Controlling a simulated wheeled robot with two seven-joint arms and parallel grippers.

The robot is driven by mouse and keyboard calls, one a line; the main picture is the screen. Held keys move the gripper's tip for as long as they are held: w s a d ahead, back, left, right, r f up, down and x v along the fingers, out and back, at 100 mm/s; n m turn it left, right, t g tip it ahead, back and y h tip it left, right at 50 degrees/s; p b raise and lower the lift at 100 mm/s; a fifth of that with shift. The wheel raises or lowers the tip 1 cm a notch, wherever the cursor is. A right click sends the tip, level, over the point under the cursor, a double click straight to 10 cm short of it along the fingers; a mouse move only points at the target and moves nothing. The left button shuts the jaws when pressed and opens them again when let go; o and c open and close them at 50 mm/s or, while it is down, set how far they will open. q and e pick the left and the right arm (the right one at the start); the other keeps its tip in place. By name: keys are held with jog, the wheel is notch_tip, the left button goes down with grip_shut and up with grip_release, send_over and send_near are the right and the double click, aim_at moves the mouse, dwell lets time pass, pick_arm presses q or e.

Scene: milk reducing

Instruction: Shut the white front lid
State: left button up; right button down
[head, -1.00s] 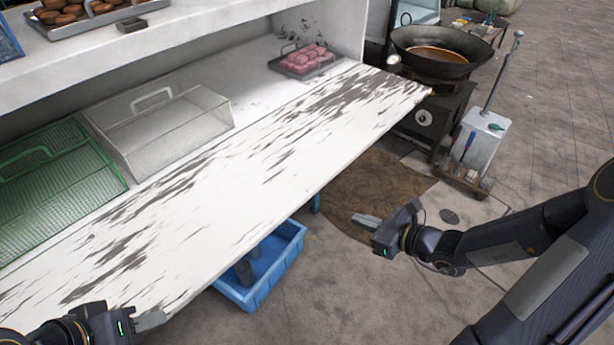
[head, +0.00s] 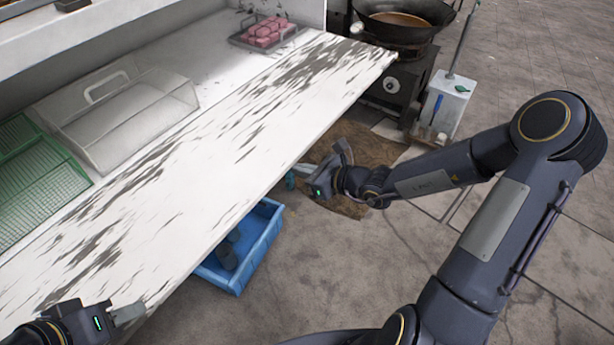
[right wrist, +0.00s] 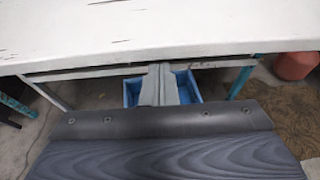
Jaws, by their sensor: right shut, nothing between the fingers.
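The white front lid (head: 215,165) is a long panel with worn, dark-streaked paint. It lies open and roughly flat along the front of the stall, and its front edge also crosses the top of the right wrist view (right wrist: 150,40). My right gripper (head: 303,168) is outside the lid's front edge, low near its underside, and points left toward the stall. In the right wrist view its fingers (right wrist: 158,85) are together and empty, below the lid edge. My left gripper (head: 128,313) is at the lid's near left edge; its finger gap is not clear.
A clear cover (head: 125,115), a green rack (head: 40,170) and a tray of pink pieces (head: 265,32) stand behind the lid. A blue crate (head: 245,250) is on the floor below. A wok (head: 405,20) on a stove stands beyond the far end.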

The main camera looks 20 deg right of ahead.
pick_arm(q)
jog(key=shift+r, duration=0.15)
pick_arm(e)
jog(key=shift+r, duration=0.4)
